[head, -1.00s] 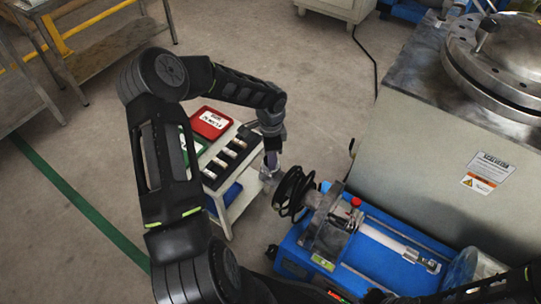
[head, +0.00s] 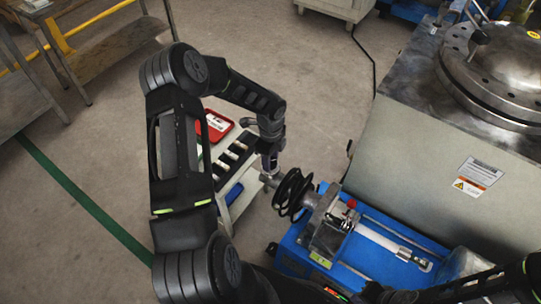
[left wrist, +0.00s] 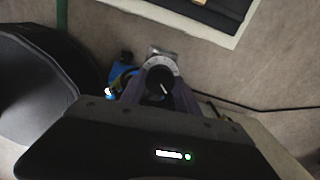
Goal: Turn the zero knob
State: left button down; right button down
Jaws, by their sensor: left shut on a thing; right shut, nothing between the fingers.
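The zero knob (left wrist: 160,82) shows in the left wrist view as a dark round knob with a white mark, in front of a pale grey ring with scale marks. My left gripper (left wrist: 160,98) is shut on it, one purplish finger on each side. In the head view my left gripper (head: 269,172) points down at the left end of the blue-based machine (head: 285,262), beside its black coil-like part (head: 293,193). The fingers mostly hide the knob there. My right gripper is not in view; only part of that arm shows at the bottom right.
A small pale cart (head: 246,198) with dark slots and a red tray (head: 216,127) stands just behind my left gripper. A large grey tank (head: 410,135) with a metal lid stands to the right. Open floor lies to the left, with a green line.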

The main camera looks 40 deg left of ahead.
pick_arm(q)
jog(key=shift+m+p, duration=0.4)
jog(key=shift+m, duration=0.5)
jog(key=c, duration=0.9)
grip_release()
notch_tip(320, 180, up, 8)
jog(key=shift+f+p, duration=0.1)
jog(key=shift+p, duration=0.7)
jog(key=shift+s, duration=0.1)
